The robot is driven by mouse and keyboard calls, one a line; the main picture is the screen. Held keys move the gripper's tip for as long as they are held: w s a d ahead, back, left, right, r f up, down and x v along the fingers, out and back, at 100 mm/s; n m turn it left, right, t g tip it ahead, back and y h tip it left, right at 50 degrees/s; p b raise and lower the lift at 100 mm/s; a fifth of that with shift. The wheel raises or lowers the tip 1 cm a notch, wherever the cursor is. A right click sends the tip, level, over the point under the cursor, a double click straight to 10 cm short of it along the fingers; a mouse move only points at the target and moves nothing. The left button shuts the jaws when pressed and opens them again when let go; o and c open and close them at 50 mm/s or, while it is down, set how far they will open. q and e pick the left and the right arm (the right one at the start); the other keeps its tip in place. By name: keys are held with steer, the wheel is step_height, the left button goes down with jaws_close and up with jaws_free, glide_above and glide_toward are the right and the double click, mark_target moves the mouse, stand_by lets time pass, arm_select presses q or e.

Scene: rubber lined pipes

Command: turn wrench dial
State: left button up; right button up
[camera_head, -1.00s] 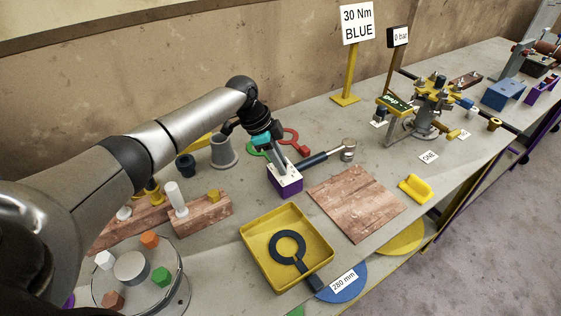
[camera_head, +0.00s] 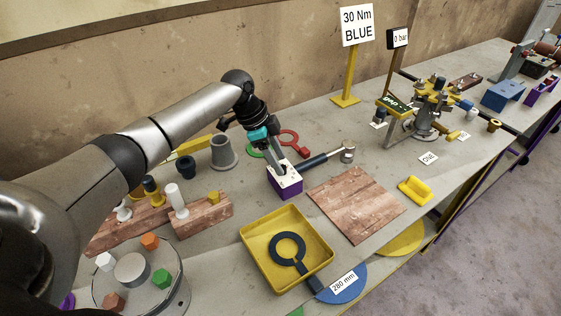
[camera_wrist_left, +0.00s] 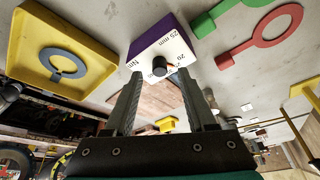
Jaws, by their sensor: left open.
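A purple block (camera_head: 287,188) with a white top stands on the bench at the near end of a wrench (camera_head: 318,160) with a dark handle and grey head. In the left wrist view the block (camera_wrist_left: 150,37) has a white printed face with a small black dial knob (camera_wrist_left: 159,66). My left gripper (camera_head: 281,171) points down at the block's top. In the left wrist view its open fingers (camera_wrist_left: 160,73) are on either side of the knob; I cannot tell whether they touch it. In the head view the gripper hides the knob. My right gripper is not in view.
A yellow tray (camera_head: 258,279) holds a dark ring spanner (camera_head: 288,249). A reddish board (camera_head: 355,203) lies right of the block. Red (camera_head: 291,137) and green ring tools lie behind it. A sign (camera_head: 357,25) reads "30 Nm BLUE". A yellow valve fixture (camera_head: 430,95) stands farther right.

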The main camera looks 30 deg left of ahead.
arm_select(q)
steer(key=p+v, duration=0.1)
steer(key=v, duration=1.2)
steer(key=shift+r, duration=0.2)
steer(key=shift+s+a+f, duration=0.1)
